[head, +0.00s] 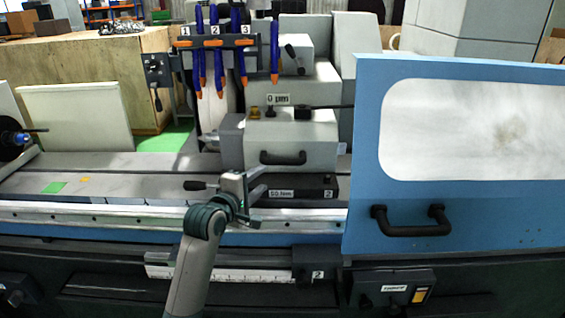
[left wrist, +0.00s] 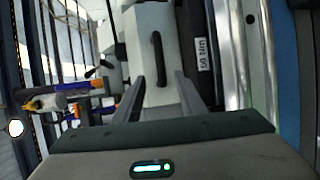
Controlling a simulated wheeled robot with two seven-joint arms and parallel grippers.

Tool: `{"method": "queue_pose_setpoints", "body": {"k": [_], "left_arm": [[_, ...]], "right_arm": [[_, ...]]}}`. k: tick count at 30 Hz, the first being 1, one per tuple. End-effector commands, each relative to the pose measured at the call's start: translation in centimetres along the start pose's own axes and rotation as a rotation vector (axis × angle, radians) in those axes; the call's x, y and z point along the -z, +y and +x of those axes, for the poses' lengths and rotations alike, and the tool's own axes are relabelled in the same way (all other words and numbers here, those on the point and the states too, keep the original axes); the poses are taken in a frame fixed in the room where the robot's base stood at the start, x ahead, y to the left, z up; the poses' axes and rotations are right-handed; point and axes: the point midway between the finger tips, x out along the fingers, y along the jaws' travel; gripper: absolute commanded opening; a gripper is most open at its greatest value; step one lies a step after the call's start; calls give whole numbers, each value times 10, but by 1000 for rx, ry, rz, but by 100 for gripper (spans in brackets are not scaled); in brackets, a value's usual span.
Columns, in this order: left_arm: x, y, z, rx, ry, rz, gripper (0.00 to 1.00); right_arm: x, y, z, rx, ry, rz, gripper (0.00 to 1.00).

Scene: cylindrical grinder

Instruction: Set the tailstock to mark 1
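The tailstock, a light grey block (head: 290,135) with a black bar handle (head: 283,159), sits on the machine bed in the middle of the head view. Its dark base (head: 300,190) carries the labels "50 Nm" and "2". My left gripper (head: 266,180) is in front of the tailstock's lower left side, fingers spread and empty. In the left wrist view, the two fingers (left wrist: 164,92) stand apart, with the bar handle (left wrist: 157,52) beyond them. A white scale (head: 220,273) runs along the bed's front, with a dark block marked "2" (head: 316,274) at its right. My right gripper is not visible.
A blue guard door (head: 455,160) with a window closes the right side. A black lever (head: 197,185) lies left of my gripper. Blue hoses (head: 218,60) hang above, numbered 1, 2, 3.

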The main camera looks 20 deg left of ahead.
Motion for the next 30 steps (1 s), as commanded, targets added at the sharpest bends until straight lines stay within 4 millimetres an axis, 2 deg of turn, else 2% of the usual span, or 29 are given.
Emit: {"method": "queue_pose_setpoints", "body": {"k": [30], "left_arm": [[0, 1, 138, 1, 0, 2, 37]], "right_arm": [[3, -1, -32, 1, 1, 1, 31]]}}
